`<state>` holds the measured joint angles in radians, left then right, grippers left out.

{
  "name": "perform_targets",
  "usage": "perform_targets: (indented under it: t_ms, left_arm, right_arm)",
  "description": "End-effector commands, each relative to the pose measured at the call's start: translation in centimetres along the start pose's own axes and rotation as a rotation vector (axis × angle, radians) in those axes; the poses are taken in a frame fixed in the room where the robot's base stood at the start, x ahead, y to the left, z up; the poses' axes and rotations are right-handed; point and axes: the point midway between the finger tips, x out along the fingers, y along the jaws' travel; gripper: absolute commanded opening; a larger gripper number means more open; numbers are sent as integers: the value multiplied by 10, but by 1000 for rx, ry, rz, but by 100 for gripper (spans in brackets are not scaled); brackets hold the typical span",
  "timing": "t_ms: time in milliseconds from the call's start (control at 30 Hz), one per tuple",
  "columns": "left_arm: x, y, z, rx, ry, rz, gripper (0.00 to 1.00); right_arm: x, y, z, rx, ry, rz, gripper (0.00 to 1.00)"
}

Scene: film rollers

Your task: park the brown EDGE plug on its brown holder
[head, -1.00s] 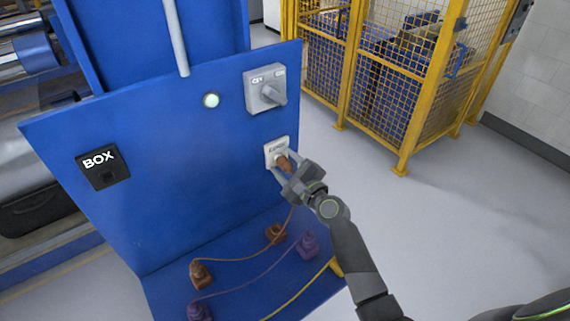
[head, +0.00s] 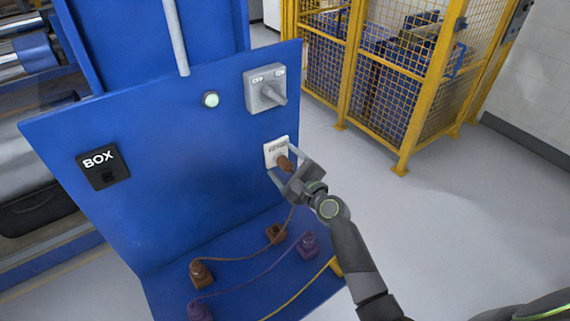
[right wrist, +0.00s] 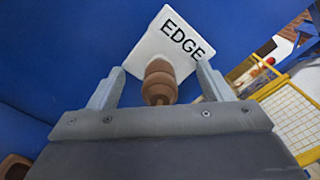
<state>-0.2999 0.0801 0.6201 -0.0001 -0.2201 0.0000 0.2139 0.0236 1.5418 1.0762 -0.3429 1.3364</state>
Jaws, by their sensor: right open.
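The brown plug (head: 284,163) sits at the white EDGE socket plate (head: 276,149) on the blue panel, and a brown cord hangs from it. My right gripper (head: 285,168) is open around the plug. In the right wrist view the two fingers (right wrist: 158,88) stand on either side of the brown plug (right wrist: 159,80), with gaps between. Two brown pieces stand on the blue base: a low block (head: 275,234) and a taller one (head: 201,273). I cannot tell for sure which is the holder. My left gripper is not in view.
Purple pieces (head: 308,244) with a purple cord and a yellow cord (head: 300,290) share the base. A grey rotary switch (head: 265,88), a round light (head: 211,99) and a BOX socket (head: 103,166) are on the panel. A yellow cage (head: 375,80) stands behind; the floor right is clear.

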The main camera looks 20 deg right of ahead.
Motion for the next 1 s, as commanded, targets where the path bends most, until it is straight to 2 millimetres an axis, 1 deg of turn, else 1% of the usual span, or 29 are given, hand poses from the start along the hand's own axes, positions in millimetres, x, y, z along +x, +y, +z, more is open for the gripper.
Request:
perform_targets:
  t_ms: [133, 233, 367, 700, 833, 1000]
  left_arm:
    - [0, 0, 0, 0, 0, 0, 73]
    - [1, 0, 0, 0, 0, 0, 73]
    - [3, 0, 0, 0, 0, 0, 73]
    - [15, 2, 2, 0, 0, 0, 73]
    - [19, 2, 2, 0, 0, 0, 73]
    - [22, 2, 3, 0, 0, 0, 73]
  right_arm:
    - [-10, 0, -1, -1, 1, 0, 73]
    - [-25, 0, -1, 0, 2, 0, 73]
    - [-52, 1, -2, 0, 2, 0, 73]
    - [-127, 2, -3, -2, 3, 2, 73]
    - [-151, 2, -2, -2, 2, 2, 73]
    - [-168, 1, -1, 0, 1, 1, 73]
